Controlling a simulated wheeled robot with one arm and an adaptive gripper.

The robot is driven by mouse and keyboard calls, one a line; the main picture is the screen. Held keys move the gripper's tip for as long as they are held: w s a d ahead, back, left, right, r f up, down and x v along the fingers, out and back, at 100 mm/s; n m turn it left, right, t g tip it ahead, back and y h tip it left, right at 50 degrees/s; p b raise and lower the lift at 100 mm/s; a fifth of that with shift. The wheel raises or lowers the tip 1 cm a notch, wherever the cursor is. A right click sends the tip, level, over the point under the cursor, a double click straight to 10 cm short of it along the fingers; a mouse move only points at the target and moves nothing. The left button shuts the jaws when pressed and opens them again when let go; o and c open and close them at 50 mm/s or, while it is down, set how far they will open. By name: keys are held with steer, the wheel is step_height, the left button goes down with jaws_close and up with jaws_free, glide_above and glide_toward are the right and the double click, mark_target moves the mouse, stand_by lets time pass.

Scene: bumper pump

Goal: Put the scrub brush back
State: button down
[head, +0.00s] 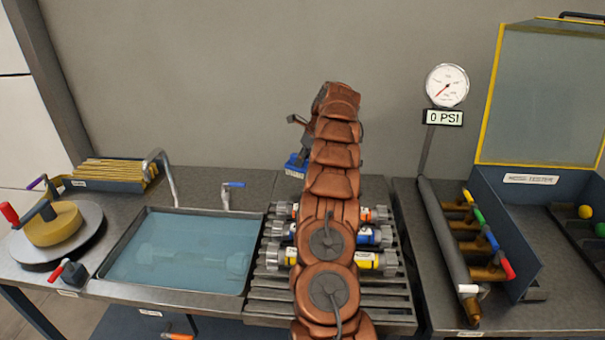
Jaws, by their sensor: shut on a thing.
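My arm rises in the middle of the head view and bends over at the top. My gripper (299,123) shows only in part, as dark grey pieces at the left of the arm's upper end. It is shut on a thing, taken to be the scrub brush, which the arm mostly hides. Just below, at the back of the counter, is a small blue holder-like piece (294,168) with a white label. A dark part stands between it and the gripper; I cannot tell whether they touch.
A water-filled sink (180,255) with a faucet (160,175) lies left. A slatted rack (270,308) under my arm bears several capped cylinders. A gauge (447,86) reading 0 PSI, a pipe manifold (450,250) and a clear-lidded blue box (505,215) stand right.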

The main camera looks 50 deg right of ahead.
mark_target(302, 172)
steer(key=shift+f+p, duration=0.65)
steer(key=shift+f, duration=2.1)
steer(key=c, duration=0.9)
jaws_free()
steer(key=shift+f, duration=0.1)
steer(key=shift+c, duration=0.2)
steer(key=b+v, duration=0.2)
steer(key=v, duration=1)
steer(key=shift+b, duration=0.3)
